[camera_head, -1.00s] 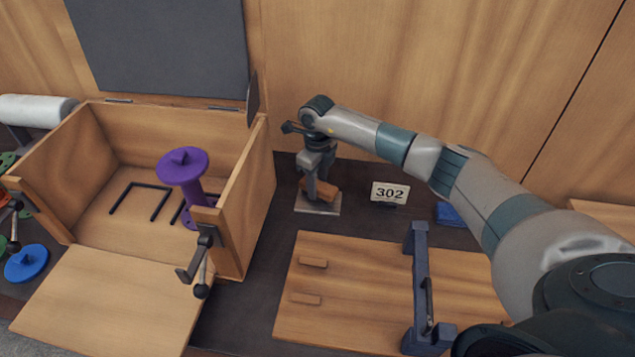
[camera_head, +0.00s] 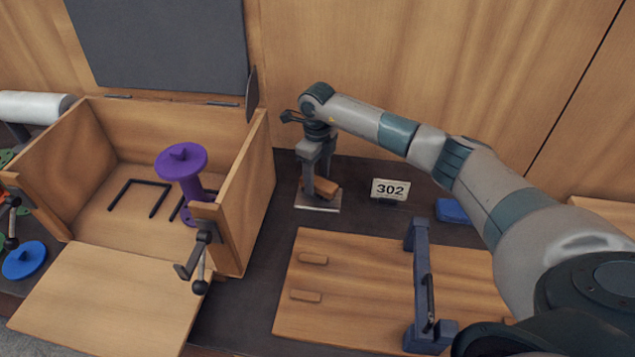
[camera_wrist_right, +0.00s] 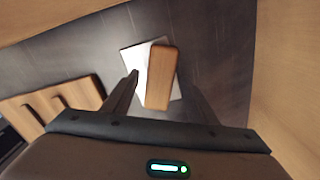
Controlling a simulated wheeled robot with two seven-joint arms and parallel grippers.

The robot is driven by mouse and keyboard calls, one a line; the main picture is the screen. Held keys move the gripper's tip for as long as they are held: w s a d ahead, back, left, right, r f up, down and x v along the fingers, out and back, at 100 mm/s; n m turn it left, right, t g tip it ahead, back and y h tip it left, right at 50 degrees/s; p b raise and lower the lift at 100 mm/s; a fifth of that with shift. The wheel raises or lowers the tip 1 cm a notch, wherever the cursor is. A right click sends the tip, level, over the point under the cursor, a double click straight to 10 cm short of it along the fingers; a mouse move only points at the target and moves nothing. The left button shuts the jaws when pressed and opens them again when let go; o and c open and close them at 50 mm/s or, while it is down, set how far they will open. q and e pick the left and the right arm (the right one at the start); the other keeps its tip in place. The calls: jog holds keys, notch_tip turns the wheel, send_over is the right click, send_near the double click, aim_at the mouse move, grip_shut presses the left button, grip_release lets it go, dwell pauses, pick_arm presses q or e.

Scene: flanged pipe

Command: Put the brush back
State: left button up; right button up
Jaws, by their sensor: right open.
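The brush, a brown wooden block (camera_head: 322,188), lies on a pale square plate (camera_head: 318,205) behind the wooden board. In the right wrist view the block (camera_wrist_right: 161,77) lies on the plate (camera_wrist_right: 135,58), between my open fingers and beyond their tips. My right gripper (camera_head: 318,185) points down over the plate, with its fingers apart; it also shows in the right wrist view (camera_wrist_right: 165,85). It does not hold the block. Any bristles are hidden underneath. My left gripper is not in view.
An open wooden box (camera_head: 245,190) with a purple flanged pipe (camera_head: 182,163) inside stands at left. A 302 sign (camera_head: 390,190) and a blue block (camera_head: 453,210) lie to the right. A wooden board (camera_head: 365,290) with a blue-grey frame (camera_head: 421,285) is in front.

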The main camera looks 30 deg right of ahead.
aim_at(317, 181)
notch_tip(317, 181, up, 10)
jog(key=b, duration=0.4)
